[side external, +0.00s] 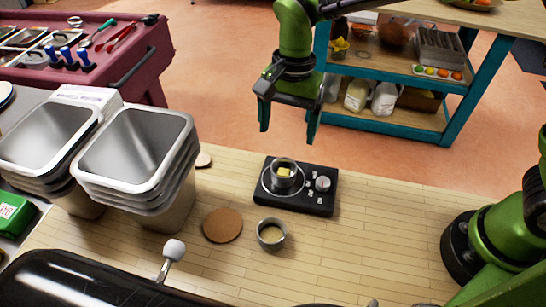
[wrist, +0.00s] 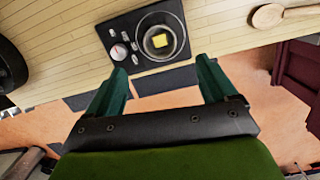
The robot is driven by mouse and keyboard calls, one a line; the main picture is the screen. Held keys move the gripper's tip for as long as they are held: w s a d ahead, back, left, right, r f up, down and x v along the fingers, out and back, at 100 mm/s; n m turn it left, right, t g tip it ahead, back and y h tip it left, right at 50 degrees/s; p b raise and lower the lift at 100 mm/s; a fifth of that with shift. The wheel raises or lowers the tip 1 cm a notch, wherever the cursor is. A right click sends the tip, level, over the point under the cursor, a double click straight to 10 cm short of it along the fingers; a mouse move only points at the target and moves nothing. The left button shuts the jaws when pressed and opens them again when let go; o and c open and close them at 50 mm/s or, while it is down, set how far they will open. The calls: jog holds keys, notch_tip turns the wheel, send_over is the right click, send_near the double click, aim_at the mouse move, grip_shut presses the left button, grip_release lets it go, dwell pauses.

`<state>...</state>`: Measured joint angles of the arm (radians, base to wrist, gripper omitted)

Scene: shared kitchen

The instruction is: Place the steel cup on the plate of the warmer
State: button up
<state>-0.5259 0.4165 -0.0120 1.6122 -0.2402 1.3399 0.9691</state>
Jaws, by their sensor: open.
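The black warmer (side external: 296,203) lies on the wooden counter, with a round plate and a knob; it also shows in the wrist view (wrist: 128,62). A small steel-looking cup (side external: 284,173) with a yellow cube (side external: 285,173) inside stands upright on the warmer's plate; it shows in the wrist view too (wrist: 146,46). A second small steel cup (side external: 272,246) stands upright on the counter in front of the warmer, apart from it. My gripper (side external: 288,122) is open and empty, raised beyond the warmer's far side; its fingers (wrist: 161,70) point toward the warmer in the wrist view.
A brown round coaster (side external: 222,226) lies left of the second cup. Stacked steel bins (side external: 135,150) stand at left. A white-knobbed handle (side external: 174,250) rises from the black object in front. A wooden spoon (wrist: 268,15) lies on the counter. Counter right of the warmer is clear.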

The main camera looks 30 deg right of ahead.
jog(key=s+d+r+n+t, duration=0.3)
jog(key=s+d, duration=0.3)
jog(key=d, duration=0.4)
jog(key=s+d+r+n+t, duration=0.3)
jog(key=s+d+r+t, duration=0.2)
jog(key=d, duration=0.5)
jog(key=shift+s+d+r+y, duration=0.25)
jog(key=shift+s+r+y, duration=0.15)
jog(key=shift+s+r, duration=0.6)
jog(key=shift+s+f, duration=0.15)
jog(key=shift+c, duration=0.4)
